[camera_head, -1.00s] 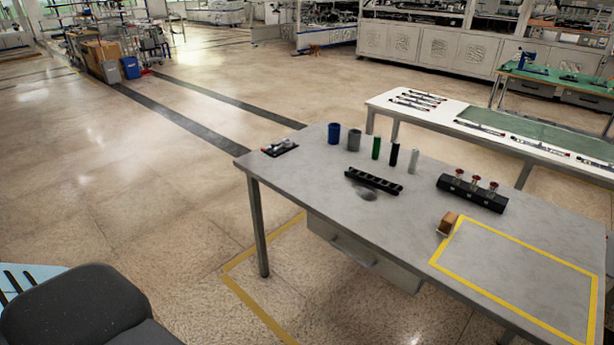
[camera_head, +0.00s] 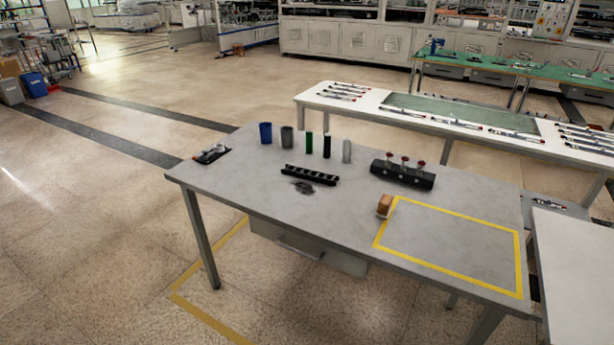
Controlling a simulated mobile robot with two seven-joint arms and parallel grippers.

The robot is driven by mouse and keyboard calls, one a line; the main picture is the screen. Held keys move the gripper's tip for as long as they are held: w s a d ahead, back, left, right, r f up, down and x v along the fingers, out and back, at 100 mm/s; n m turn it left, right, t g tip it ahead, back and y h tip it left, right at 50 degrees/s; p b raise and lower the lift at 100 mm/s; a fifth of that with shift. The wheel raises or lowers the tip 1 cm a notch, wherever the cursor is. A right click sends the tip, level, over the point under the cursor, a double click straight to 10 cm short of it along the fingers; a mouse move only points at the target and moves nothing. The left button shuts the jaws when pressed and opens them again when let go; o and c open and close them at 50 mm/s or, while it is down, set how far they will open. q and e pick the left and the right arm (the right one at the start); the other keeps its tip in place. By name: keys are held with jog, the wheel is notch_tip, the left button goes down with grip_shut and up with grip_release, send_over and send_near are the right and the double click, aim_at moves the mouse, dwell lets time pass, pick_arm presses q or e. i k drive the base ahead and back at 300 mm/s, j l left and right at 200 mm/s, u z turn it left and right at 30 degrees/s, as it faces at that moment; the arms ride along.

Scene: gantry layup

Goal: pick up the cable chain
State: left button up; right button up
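The cable chain (camera_head: 310,175) is a black segmented strip lying flat near the middle of the grey table (camera_head: 240,205). A small dark patch (camera_head: 303,187) is on the tabletop just in front of it. Neither of my grippers shows in the head view.
Behind the chain stand a blue cylinder (camera_head: 266,133), a grey one (camera_head: 287,137) and several thinner ones. A black block with red-topped parts (camera_head: 402,174) and a brown block (camera_head: 384,205) are to the right. A yellow-taped rectangle (camera_head: 455,216) is mostly clear. Open floor (camera_head: 90,230) lies left.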

aim_at(290, 170)
jog(key=i+j+z, duration=0.1)
jog(key=z, duration=0.3)
jog(key=i+j+z, duration=0.15)
jog(key=i+z, duration=0.2)
